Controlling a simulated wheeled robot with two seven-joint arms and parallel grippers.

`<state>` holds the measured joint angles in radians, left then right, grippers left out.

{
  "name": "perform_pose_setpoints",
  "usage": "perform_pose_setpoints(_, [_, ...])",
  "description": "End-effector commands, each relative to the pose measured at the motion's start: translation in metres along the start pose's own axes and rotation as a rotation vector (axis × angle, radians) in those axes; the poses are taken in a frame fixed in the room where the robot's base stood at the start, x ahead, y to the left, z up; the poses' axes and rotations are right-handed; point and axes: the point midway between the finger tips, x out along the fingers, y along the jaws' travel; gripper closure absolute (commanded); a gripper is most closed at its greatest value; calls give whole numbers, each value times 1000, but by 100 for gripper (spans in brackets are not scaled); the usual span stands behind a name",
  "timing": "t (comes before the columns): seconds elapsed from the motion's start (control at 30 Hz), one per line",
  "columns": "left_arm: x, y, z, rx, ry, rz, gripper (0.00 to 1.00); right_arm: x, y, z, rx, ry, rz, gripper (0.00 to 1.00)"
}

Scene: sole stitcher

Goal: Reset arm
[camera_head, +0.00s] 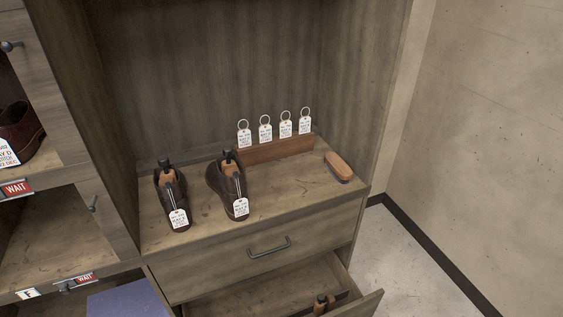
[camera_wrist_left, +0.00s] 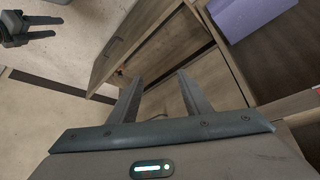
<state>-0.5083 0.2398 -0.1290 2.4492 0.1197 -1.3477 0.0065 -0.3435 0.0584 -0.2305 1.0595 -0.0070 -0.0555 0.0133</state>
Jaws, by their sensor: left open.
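My left gripper (camera_wrist_left: 160,80) is open and empty in the left wrist view, with its two fingers apart in front of wooden cabinet parts. No arm of mine shows in the head view. A dark pronged part at the upper left of the wrist view looks like my right gripper (camera_wrist_left: 25,32); its jaw state is unclear. Two brown shoes, the left one (camera_head: 169,192) and the right one (camera_head: 222,180), stand on the wooden counter (camera_head: 285,203), each with a white tag.
A wooden rack (camera_head: 268,152) with several ringed tags stands at the counter's back. A brush (camera_head: 339,166) lies on the right. Below, a drawer (camera_head: 360,306) is pulled open, jutting out. Left cubbies hold a tagged shoe (camera_head: 20,130) and a purple box (camera_head: 128,300). Floor (camera_head: 405,255) at right is clear.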

Motion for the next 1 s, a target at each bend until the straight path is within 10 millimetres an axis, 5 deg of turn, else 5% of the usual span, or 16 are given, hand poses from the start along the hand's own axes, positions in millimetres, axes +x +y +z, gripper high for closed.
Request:
perform_pose_setpoints(0.4, [-19, 19, 76, -94, -261, -48, 56, 1, 1, -2, -1, 2, 0, 46])
perform_pose_setpoints(0.77, [41, 21, 77, -86, -211, -40, 56, 1, 1, -2, -2, 2, 1, 46])
perform_pose_setpoints(1.0, [97, 26, 86, -84, -171, -31, 56, 1, 1, -2, -2, 2, 0, 46])
